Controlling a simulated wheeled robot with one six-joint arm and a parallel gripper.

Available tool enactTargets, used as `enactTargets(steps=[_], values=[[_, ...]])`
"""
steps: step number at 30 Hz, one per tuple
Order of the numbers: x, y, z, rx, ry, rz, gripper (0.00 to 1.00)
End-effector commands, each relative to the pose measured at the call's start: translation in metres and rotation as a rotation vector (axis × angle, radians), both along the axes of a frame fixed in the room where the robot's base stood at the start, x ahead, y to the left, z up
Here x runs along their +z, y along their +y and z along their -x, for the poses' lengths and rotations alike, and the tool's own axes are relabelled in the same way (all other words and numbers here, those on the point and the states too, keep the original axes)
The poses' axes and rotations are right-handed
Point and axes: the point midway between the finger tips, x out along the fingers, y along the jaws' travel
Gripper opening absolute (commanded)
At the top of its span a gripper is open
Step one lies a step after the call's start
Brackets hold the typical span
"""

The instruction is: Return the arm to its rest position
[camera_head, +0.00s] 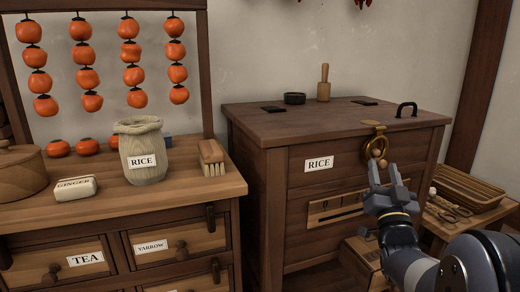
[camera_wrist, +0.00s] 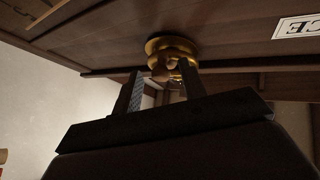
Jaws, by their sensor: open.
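My gripper (camera_head: 387,177) is open, its two grey fingers pointing up just in front of the rice chest. In the wrist view my gripper (camera_wrist: 162,90) shows as two dark fingers spread apart below a brass fitting (camera_wrist: 172,47). The brass fitting with its ring (camera_head: 374,139) hangs on the front edge of the chest. A small round wooden piece shows by the fingertips; I cannot tell whether the fingers touch it. My arm reaches in from the lower right.
The wooden chest (camera_head: 290,225) labelled RICE stands close ahead. A drawer cabinet (camera_head: 205,187) with a rice sack (camera_head: 142,165) and brush (camera_head: 211,157) is left. A wicker basket (camera_head: 470,190) sits on a low stand at right. A pestle (camera_head: 323,84) stands on the chest lid.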

Motion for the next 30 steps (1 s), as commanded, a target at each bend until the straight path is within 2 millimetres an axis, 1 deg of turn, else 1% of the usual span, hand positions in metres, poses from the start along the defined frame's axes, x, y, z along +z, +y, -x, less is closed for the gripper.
enactTargets(steps=[11,17,20,30], values=[[0.001,0.0,0.001,0.0,0.003,0.002,0.4],[-0.003,0.0,0.0,0.0,-0.009,-0.002,0.4],[-0.007,0.001,0.011,-0.001,-0.007,-0.003,0.4],[-0.039,0.007,0.061,-0.003,-0.005,-0.003,0.4]])
